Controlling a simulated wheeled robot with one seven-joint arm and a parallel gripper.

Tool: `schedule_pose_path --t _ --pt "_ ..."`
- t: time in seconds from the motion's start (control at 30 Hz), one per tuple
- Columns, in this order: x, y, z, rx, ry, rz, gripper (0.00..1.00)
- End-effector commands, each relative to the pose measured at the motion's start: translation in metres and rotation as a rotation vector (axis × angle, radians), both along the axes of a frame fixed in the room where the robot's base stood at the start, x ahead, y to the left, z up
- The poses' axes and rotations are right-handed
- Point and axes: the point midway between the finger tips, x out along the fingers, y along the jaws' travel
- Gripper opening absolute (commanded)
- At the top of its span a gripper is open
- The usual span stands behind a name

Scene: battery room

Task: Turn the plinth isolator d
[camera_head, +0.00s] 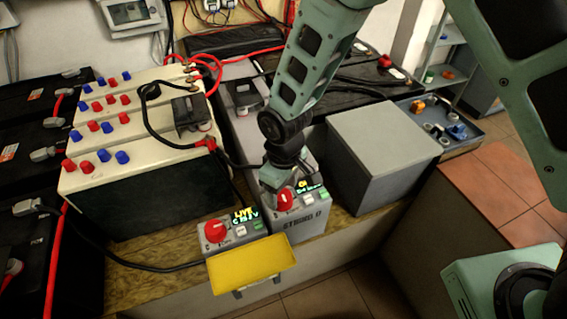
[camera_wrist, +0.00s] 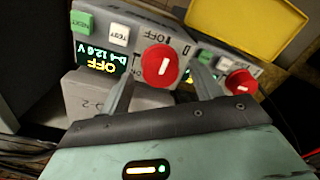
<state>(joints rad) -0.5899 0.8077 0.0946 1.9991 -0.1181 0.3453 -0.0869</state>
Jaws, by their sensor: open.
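The plinth isolator d is a grey box (camera_head: 300,224) marked STRING D, with a red round knob (camera_head: 286,200) and a small lit display. In the wrist view its display (camera_wrist: 101,62) reads OFF and about 12.6 V, and the knob (camera_wrist: 165,66) carries a white line, roughly upright in the picture. My gripper (camera_head: 271,188) is right at the knob in the head view. In the wrist view my gripper (camera_wrist: 162,78) is open, with one finger to each side of the knob. I cannot tell whether the fingers touch it.
A neighbouring isolator (camera_head: 238,242) has its own red knob (camera_head: 215,231), a LIVE display and a yellow flap (camera_head: 252,264) in front. A white-topped battery (camera_head: 130,125) stands left, a grey box (camera_head: 375,150) right. Cables (camera_head: 150,268) run along the wooden shelf.

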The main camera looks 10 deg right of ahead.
Motion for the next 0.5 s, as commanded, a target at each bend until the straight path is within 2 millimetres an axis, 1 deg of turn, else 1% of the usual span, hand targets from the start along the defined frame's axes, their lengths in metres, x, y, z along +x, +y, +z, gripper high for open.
schedule_pose_path --t 0.17,0.5 --pt "0.002 0.0 0.036 0.004 -0.005 -0.001 0.64" --pt "0.004 -0.002 0.116 0.003 -0.005 0.0 0.64"
